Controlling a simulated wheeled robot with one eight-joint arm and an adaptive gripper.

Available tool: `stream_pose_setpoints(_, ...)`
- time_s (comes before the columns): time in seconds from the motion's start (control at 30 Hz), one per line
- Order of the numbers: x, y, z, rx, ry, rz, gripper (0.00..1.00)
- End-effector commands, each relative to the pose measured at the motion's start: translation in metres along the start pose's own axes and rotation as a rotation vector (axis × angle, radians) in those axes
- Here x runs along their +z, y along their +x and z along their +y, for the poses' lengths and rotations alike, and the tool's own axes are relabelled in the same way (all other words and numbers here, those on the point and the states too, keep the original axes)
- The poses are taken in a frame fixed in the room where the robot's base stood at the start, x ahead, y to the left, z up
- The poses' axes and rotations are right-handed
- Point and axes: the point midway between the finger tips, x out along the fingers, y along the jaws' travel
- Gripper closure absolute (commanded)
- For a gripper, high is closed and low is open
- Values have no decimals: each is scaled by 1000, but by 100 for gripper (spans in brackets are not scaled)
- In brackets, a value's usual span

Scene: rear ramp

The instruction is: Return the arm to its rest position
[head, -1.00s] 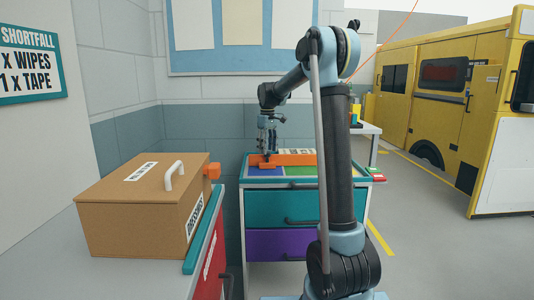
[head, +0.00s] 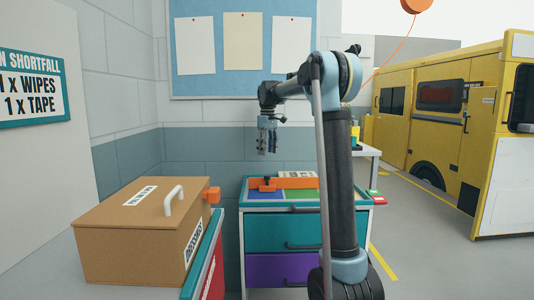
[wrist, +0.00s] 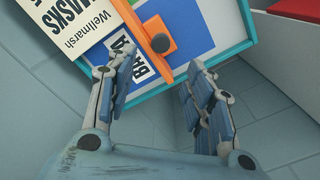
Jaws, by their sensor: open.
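My gripper (head: 267,143) is open and empty, fingers pointing down. In the head view it hangs above the drawer cabinet's top, clear of it. In the wrist view its two fingers (wrist: 160,90) are spread apart with nothing between them. The cabinet top (head: 343,193) has a teal rim and coloured panels. An orange bar with a dark knob (head: 291,183) lies across it, and the knob also shows in the wrist view (wrist: 161,43). My arm rises in front of the cabinet and hides part of its right side.
A brown lidded box (head: 130,234) with a white handle stands on the grey counter at left. The cabinet has teal (head: 275,233) and purple (head: 275,268) drawers. A side table (head: 371,151) is behind my arm. A yellow vehicle (head: 450,110) stands at right, with open floor before it.

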Motion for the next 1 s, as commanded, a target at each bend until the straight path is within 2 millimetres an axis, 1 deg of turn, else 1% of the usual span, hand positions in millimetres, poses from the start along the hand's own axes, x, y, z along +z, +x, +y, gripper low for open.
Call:
stream_pose_setpoints(0.13, 5, 0, -1, 1, 7, 1, 52)
stream_pose_setpoints(0.17, 8, 0, -2, 1, 11, 2, 52)
stream_pose_setpoints(0.27, 26, -1, -7, 4, 35, 7, 52)
stream_pose_setpoints(0.47, 82, 2, -23, 15, 116, 26, 52)
stream_pose_setpoints(0.5, 93, 4, -27, 17, 132, 29, 52)
stream_pose_setpoints(0.67, 138, 12, -43, 25, 199, 45, 52)
stream_pose_setpoints(0.87, 193, 30, -66, 35, 282, 64, 52)
stream_pose_setpoints(1.0, 230, 48, -83, 42, 340, 78, 52)
